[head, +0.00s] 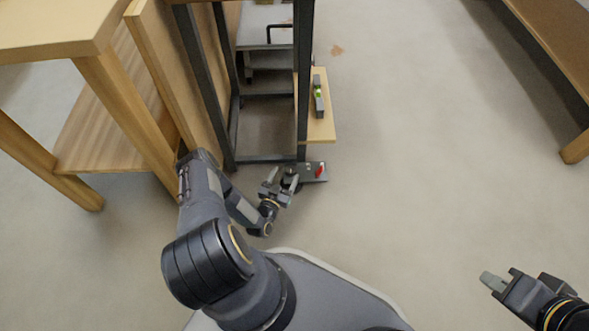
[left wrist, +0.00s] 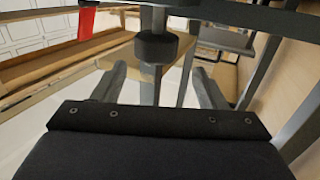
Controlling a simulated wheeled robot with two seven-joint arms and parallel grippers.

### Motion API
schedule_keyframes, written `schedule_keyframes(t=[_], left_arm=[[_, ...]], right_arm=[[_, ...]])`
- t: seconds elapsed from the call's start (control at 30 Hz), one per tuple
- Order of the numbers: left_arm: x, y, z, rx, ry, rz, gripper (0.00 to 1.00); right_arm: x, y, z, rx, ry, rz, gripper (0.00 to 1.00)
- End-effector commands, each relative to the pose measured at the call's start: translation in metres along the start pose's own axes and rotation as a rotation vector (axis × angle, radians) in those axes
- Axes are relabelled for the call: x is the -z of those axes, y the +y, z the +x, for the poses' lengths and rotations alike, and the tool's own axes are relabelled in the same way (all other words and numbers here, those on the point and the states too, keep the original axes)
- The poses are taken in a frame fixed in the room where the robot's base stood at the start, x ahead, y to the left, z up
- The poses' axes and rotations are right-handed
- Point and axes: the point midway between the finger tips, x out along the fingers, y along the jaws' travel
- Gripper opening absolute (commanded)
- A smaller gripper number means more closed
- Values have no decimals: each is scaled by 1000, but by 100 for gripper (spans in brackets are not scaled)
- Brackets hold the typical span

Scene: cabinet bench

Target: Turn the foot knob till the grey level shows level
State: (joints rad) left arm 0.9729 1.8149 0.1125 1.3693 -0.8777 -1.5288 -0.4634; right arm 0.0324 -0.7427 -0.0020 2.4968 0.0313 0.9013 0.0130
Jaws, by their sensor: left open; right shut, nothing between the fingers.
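The grey level (head: 319,97) with a green vial lies on a pale wooden board at the side of the dark metal frame. Its bubble is too small to read. In the left wrist view a black round foot knob (left wrist: 157,46) sits on an upright rod, just beyond and between my fingertips. My left gripper (head: 281,181) is open low beside the frame's near foot; its two fingers also show in the left wrist view (left wrist: 160,78). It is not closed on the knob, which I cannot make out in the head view. My right gripper (head: 490,281) is shut and empty, far right.
A dark plate (head: 311,178) with a red part (head: 320,171) lies at the frame's foot by my left gripper. The dark metal frame (head: 303,60) rises close by. A wooden table (head: 50,30) stands left, a wooden bench (head: 560,40) right. The middle floor is clear.

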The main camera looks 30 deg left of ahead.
Motion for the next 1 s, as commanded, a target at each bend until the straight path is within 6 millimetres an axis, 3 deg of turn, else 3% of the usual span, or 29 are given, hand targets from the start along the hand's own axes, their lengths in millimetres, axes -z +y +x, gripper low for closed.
schedule_keyframes(t=[0.03, 0.17, 0.6, 1.0], left_arm=[[-11, 4, -6, 12, 13, -7, 66], [-14, 7, -8, 23, 31, -11, 66], [-13, 6, 55, 21, 30, -11, 66], [-10, 6, 66, 21, 27, -13, 66]], right_arm=[[-2, 2, 5, 0, 0, 0, 0], [-4, 4, 8, 0, 1, 0, 0], [-14, 13, 28, 0, 1, 0, 0], [-15, 14, 30, 0, 0, 0, 0]])
